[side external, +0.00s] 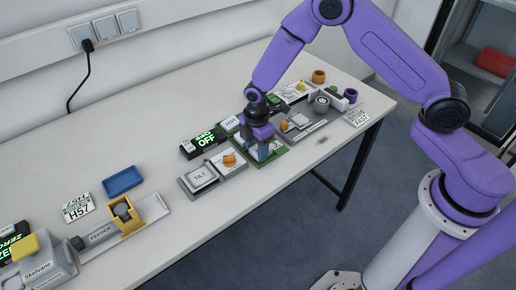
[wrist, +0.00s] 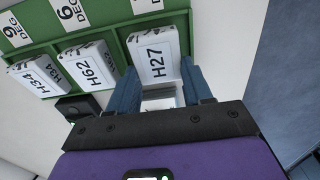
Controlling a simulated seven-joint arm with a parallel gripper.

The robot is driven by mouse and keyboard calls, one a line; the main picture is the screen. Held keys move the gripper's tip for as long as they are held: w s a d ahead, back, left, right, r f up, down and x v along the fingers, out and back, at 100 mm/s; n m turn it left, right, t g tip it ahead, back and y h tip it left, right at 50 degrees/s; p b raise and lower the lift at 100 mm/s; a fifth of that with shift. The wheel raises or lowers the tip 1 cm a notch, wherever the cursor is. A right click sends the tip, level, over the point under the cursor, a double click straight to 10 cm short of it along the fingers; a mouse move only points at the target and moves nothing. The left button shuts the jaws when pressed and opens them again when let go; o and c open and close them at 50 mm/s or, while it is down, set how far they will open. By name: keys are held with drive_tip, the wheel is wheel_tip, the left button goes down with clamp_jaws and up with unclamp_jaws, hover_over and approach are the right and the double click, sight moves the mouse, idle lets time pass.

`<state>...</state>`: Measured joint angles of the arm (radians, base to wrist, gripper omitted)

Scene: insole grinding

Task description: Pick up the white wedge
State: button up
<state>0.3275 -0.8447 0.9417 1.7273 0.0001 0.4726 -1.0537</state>
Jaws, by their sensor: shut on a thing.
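In the wrist view, a white wedge marked H27 (wrist: 155,56) sits between the two blue fingers of my gripper (wrist: 163,84), which is shut on it. The wedge is at the right end of a green rack (wrist: 118,32). I cannot tell whether it is clear of the rack. Two more white wedges, marked H62 (wrist: 88,64) and H34 (wrist: 35,75), stand in the rack to its left. In the side view, my gripper (side external: 262,150) is low over the green rack (side external: 274,156) near the table's front edge and hides most of the wedge.
A TILT unit (side external: 199,177) and a black box reading OFF (side external: 205,142) stand left of my gripper. Grey fixtures (side external: 303,125) stand close on its right. A blue tray (side external: 123,181) and a feeder (side external: 105,235) are further left. The table's rear middle is clear.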

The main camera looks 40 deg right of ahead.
drive_tip(key=shift+r, duration=0.6)
drive_tip(key=s+d+r, duration=0.4)
drive_tip(key=s+r, duration=0.7)
drive_tip(key=s, duration=0.2)
drive_tip(key=w+d+f, duration=0.1)
drive_tip(key=w+d, duration=0.4)
drive_tip(key=w+d+f, duration=0.2)
drive_tip(key=w+d, duration=0.3)
drive_tip(key=w+d+f, duration=0.2)
drive_tip(key=w+d, duration=0.3)
drive_tip(key=shift+w+d, duration=0.35)
drive_tip(key=shift+d, duration=0.05)
drive_tip(key=shift+d+f, duration=0.1)
drive_tip(key=shift+d, duration=0.05)
drive_tip(key=shift+f, duration=2.2)
drive_tip(key=shift+f, duration=0.6)
